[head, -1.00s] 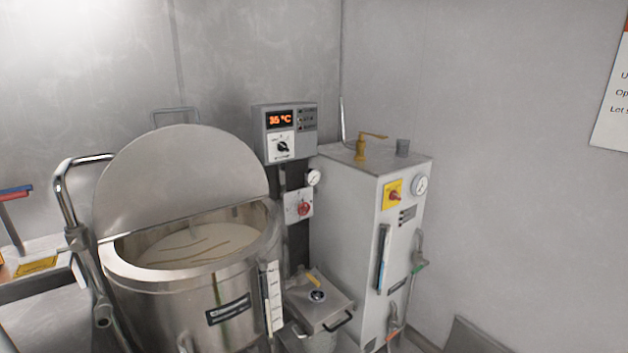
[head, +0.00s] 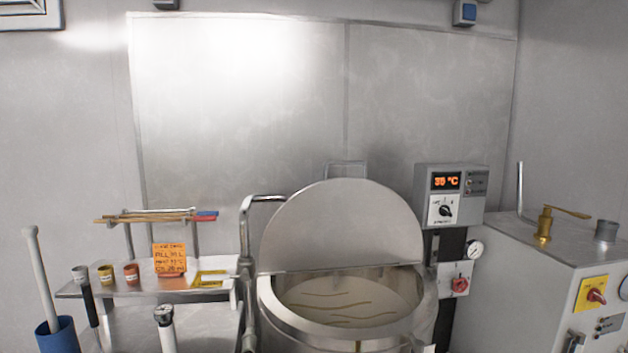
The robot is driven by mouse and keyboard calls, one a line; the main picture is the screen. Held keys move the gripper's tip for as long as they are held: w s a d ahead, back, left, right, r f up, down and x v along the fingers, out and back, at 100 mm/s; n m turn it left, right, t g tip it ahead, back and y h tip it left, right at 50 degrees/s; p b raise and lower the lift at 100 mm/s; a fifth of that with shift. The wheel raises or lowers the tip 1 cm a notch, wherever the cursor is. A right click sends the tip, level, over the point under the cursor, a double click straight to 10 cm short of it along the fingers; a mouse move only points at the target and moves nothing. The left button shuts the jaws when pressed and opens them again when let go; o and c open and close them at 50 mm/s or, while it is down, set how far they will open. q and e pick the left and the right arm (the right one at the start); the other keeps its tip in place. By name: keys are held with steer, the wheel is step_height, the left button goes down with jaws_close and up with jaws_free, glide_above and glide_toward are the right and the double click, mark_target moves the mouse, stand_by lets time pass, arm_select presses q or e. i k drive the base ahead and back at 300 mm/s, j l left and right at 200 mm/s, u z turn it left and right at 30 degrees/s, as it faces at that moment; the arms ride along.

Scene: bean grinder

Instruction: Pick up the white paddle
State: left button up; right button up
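A long white shaft with a knobbed top (head: 40,280) stands slightly tilted in a blue container (head: 57,336) at the lower left. It looks like the handle of the white paddle; its lower end is hidden inside the container. A second white shaft with a dark round top (head: 168,335) rises from the bottom edge, and I cannot tell what it is. Neither of my grippers is in view.
A steel kettle (head: 268,303) with its lid (head: 340,225) raised holds pale liquid. Left of it, a shelf (head: 210,293) carries small cups and an orange card (head: 169,259). A grey control box (head: 474,208) and a boiler cabinet (head: 520,290) stand right.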

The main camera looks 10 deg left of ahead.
mark_target(30, 233)
steer(key=u, duration=1.7)
steer(key=z, duration=1.7)
steer(key=u, duration=1.7)
steer(key=i+u, duration=0.75)
steer(key=u, duration=0.2)
